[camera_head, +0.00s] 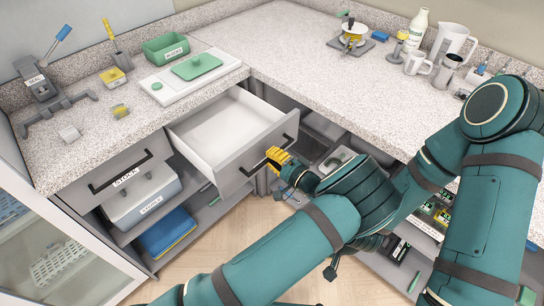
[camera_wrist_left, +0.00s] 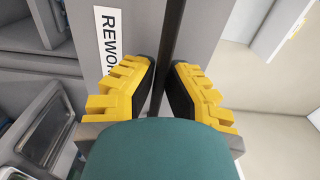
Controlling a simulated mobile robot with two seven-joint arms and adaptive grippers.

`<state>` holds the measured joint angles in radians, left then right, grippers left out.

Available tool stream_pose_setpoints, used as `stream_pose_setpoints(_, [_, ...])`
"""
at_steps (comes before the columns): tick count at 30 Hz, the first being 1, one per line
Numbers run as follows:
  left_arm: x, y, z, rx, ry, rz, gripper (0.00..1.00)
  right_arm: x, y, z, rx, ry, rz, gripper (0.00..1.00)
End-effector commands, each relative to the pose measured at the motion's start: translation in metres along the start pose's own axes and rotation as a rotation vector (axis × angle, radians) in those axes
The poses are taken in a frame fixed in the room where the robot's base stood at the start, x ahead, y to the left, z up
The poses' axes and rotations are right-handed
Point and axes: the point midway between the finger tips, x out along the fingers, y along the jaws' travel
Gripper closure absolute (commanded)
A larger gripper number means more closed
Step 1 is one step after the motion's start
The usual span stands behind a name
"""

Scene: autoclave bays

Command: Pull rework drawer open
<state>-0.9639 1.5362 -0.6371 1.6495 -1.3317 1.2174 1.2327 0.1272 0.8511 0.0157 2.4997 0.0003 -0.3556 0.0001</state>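The rework drawer (camera_head: 225,125) is pulled partway out from under the counter, and its white inside looks empty. Its dark bar handle (camera_head: 262,152) runs across the grey front. My left gripper (camera_head: 275,160) is at the handle, near its middle. In the left wrist view the yellow fingers (camera_wrist_left: 165,85) lie on either side of the handle bar (camera_wrist_left: 172,35), closed on it with little gap. Beside them is a label (camera_wrist_left: 109,40) reading "REWOR", its end cut off by a finger.
The closed stock drawer (camera_head: 115,180) is to the left, above a shelf with a grey bin (camera_head: 145,200). The counter above holds a green tub (camera_head: 166,48) and a white board with a green lid (camera_head: 196,66). Open shelves lie right of the drawer. Floor below is clear.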

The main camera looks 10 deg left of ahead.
Motion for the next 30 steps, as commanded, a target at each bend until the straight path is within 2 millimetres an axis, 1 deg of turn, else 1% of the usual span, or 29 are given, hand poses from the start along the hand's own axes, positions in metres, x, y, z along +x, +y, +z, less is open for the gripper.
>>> stream_pose_setpoints(1, [0.000, 0.000, 0.000, 0.000, 0.000, 0.000, 0.70, 0.000, 0.000, 0.000, 0.000, 0.000, 0.000, 0.53])
stream_pose_setpoints(2, [0.000, 0.000, 0.000, 0.000, 0.000, 0.000, 0.60, 0.000, 0.000, 0.000, 0.000, 0.000, 0.000, 0.53])
stream_pose_setpoints(10, [0.000, 0.000, 0.000, 0.000, 0.000, 0.000, 0.60, 0.000, 0.000, 0.000, 0.000, 0.000, 0.000, 0.53])
stream_pose_setpoints(13, [0.000, -0.004, 0.000, -0.001, 0.000, -0.001, 0.60, 0.000, 0.000, 0.000, 0.000, 0.000, 0.000, 0.53])
stream_pose_setpoints(17, [0.000, -0.019, -0.001, -0.002, 0.001, -0.001, 0.60, 0.000, 0.000, 0.000, 0.000, 0.000, 0.000, 0.53])
stream_pose_setpoints(20, [0.000, -0.038, -0.001, -0.005, 0.000, -0.002, 0.60, 0.000, 0.000, 0.000, 0.000, 0.000, 0.000, 0.53])
stream_pose_setpoints(21, [0.000, -0.046, -0.001, -0.005, 0.000, -0.003, 0.54, 0.000, 0.000, 0.000, 0.000, 0.000, 0.000, 0.53])
stream_pose_setpoints(23, [0.000, -0.059, -0.001, -0.006, 0.000, -0.005, 0.35, 0.000, 0.000, 0.000, 0.000, 0.000, 0.000, 0.53])
stream_pose_setpoints(24, [0.000, -0.067, -0.001, -0.007, 0.000, -0.006, 0.30, 0.000, 0.000, 0.000, 0.000, 0.000, 0.000, 0.53])
stream_pose_setpoints(25, [0.001, -0.073, -0.001, -0.008, -0.001, -0.008, 0.30, 0.000, 0.000, 0.000, 0.000, 0.000, 0.000, 0.53])
stream_pose_setpoints(26, [0.001, -0.078, -0.001, -0.007, -0.002, -0.010, 0.34, 0.000, 0.000, 0.000, 0.000, 0.000, 0.000, 0.53])
stream_pose_setpoints(27, [0.001, -0.084, 0.000, -0.007, -0.002, -0.009, 0.54, -0.001, 0.000, 0.000, 0.000, 0.000, 0.000, 0.53])
stream_pose_setpoints(28, [0.001, -0.088, -0.001, -0.007, -0.002, -0.008, 0.60, -0.001, 0.000, 0.000, 0.000, 0.000, 0.000, 0.53])
stream_pose_setpoints(30, [0.001, -0.094, -0.001, -0.006, -0.001, -0.006, 0.60, 0.000, 0.000, 0.000, 0.000, 0.000, 0.000, 0.53])
